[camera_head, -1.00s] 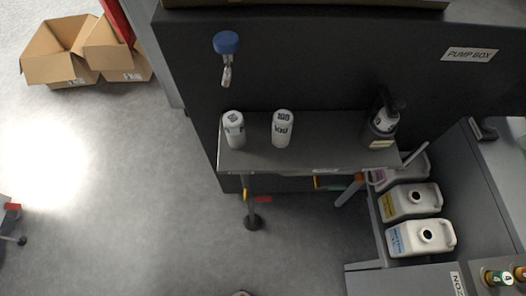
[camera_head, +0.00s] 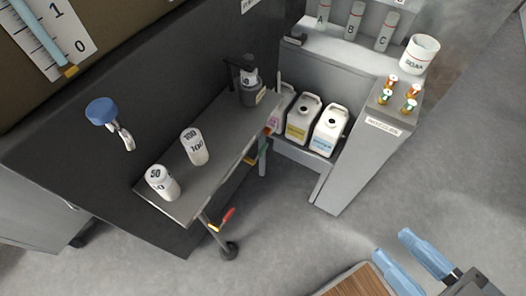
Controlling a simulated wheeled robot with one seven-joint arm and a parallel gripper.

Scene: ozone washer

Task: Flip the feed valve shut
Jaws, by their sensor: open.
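No part is labelled as the feed valve, and I cannot tell which one it is. A tap with a round blue knob (camera_head: 102,110) and a metal spout sticks out from the dark panel at left. A small red and yellow handle (camera_head: 222,220) shows low down, below the front edge of the grey shelf; whether it is open or shut is unclear. My gripper (camera_head: 391,243) has two blue fingers spread apart with nothing between them. It is at the bottom right, well right of both the tap and the red handle.
White bottles (camera_head: 194,147) and a dark pump bottle (camera_head: 251,90) stand on the shelf (camera_head: 222,128). Jugs (camera_head: 328,130) sit in a grey bay behind. A white cup (camera_head: 420,53) and small coloured fittings (camera_head: 390,92) top the grey cabinet (camera_head: 362,150). Floor is clear in front.

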